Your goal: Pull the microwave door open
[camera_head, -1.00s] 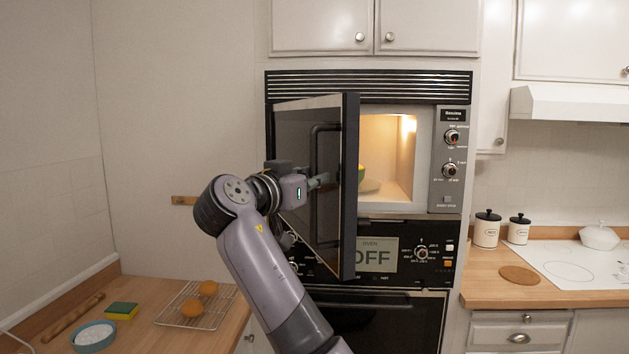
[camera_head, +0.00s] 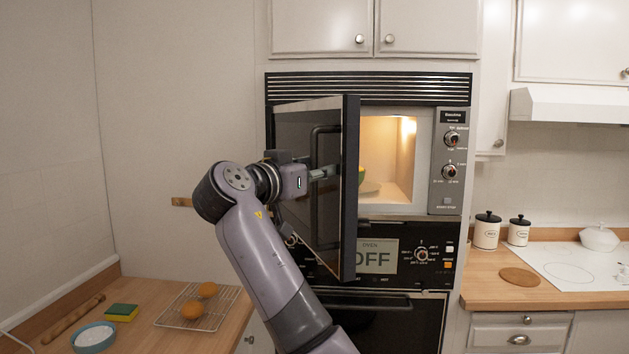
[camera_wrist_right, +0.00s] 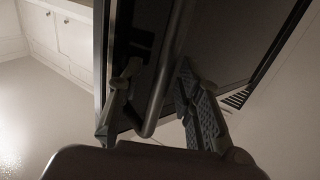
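The microwave door (camera_head: 349,190) stands well open, swung out to the left, and its lit cavity (camera_head: 402,150) shows behind it. A dark bar handle (camera_head: 315,215) runs down the door's front; it also shows in the wrist view (camera_wrist_right: 165,70). My right gripper (camera_head: 322,173) is at the handle. In the wrist view its two fingers (camera_wrist_right: 158,95) stand apart on either side of the bar, with visible gaps, so it looks open around the handle. My left gripper is out of view.
An oven (camera_head: 385,325) with an OFF display (camera_head: 377,256) sits below the microwave. A left counter (camera_head: 140,290) holds a cooling rack (camera_head: 205,312), a sponge (camera_head: 122,312) and a bowl (camera_head: 94,336). A right counter (camera_head: 490,285) carries canisters (camera_head: 487,231).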

